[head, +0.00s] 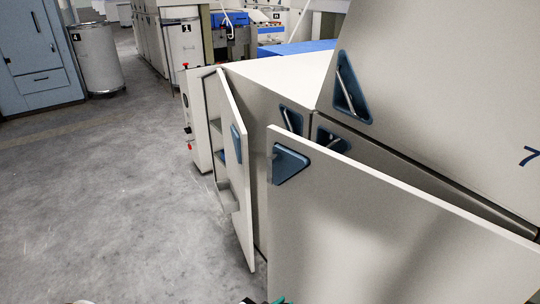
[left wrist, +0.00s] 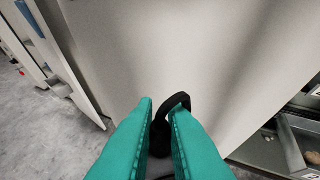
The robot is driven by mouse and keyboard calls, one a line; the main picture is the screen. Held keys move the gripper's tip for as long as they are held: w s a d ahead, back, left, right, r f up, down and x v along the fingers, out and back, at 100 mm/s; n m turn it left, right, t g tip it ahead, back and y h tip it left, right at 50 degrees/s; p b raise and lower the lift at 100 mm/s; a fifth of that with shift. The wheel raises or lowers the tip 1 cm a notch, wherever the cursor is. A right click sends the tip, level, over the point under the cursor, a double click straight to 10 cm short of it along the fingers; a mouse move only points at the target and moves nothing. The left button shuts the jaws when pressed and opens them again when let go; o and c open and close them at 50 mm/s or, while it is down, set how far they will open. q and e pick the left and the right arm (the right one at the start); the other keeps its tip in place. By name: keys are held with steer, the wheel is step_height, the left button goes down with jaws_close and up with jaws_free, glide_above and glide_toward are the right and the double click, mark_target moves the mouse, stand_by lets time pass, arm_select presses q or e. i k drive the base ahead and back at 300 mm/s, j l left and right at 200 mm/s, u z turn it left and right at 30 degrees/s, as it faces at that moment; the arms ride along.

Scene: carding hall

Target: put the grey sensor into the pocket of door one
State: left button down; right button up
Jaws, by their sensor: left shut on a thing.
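In the left wrist view my left gripper (left wrist: 164,110) has its two teal fingers shut on a black curved handle (left wrist: 178,99). The handle lies against a pale door panel (left wrist: 190,50), probably the near open door (head: 390,230) in the head view. A scrap of teal gripper (head: 278,300) shows at the bottom edge there. A second, narrower door (head: 238,170) stands ajar to the left, with shelf-like ledges (head: 222,190) beside it. I cannot make out the grey sensor, a number one on a door, or its pocket. My right gripper is not in view.
A large panel marked 7 (head: 440,100) rises at the right. An open compartment (left wrist: 285,140) with a small brown thing (left wrist: 312,157) shows at the wrist view's right. Grey floor (head: 100,200) is clear at left; a cylindrical can (head: 97,60) stands at the back.

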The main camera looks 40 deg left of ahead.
mark_target(228, 200)
steer(key=i+j+z, duration=0.15)
steer(key=j+z, duration=0.15)
steer(key=j, duration=1.3)
steer(key=j+z, duration=0.25)
steer(key=j, duration=1.3)
steer(key=j+z, duration=0.1)
steer(key=j, duration=1.5)
